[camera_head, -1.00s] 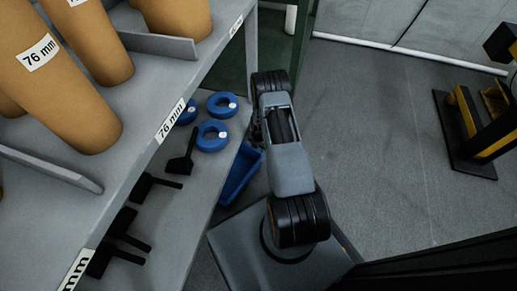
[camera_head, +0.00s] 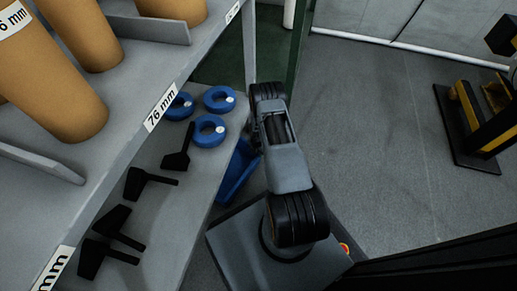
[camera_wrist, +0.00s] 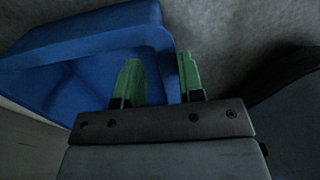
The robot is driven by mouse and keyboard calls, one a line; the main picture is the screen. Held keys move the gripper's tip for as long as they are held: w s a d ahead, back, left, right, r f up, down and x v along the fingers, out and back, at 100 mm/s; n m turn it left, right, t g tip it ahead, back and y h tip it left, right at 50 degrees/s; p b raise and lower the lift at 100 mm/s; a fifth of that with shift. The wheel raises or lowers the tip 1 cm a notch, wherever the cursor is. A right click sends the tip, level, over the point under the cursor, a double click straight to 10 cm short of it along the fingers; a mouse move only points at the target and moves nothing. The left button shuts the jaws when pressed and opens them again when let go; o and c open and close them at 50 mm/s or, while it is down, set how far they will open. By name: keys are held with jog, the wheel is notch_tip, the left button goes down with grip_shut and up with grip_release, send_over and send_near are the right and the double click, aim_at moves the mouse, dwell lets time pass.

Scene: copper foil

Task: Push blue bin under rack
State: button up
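The blue bin (camera_head: 237,172) sits low beside the rack's lower shelf, partly hidden by that shelf and my arm in the head view. It fills the upper left of the wrist view (camera_wrist: 75,55), with its open inside facing the camera. The rack (camera_head: 190,215) is grey with an upper and a lower shelf, on the left. My gripper (camera_wrist: 160,82) has two green fingers standing apart. The left finger is in front of the bin's inside, the right one by its right wall, with blue wall visible between them. Whether they touch is unclear. The head view hides the fingers.
Large brown rolls (camera_head: 60,90) stand on the upper shelf. Blue rings (camera_head: 209,131) and black brackets (camera_head: 148,182) lie on the lower shelf. A green panel (camera_head: 296,55) stands behind. Open grey floor (camera_head: 390,150) lies right, with a black and yellow stand (camera_head: 470,130) beyond.

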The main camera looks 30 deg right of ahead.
aim_at(258, 157)
jog(key=shift+f+b, duration=1.1)
jog(key=shift+f, duration=1.8)
grip_shut()
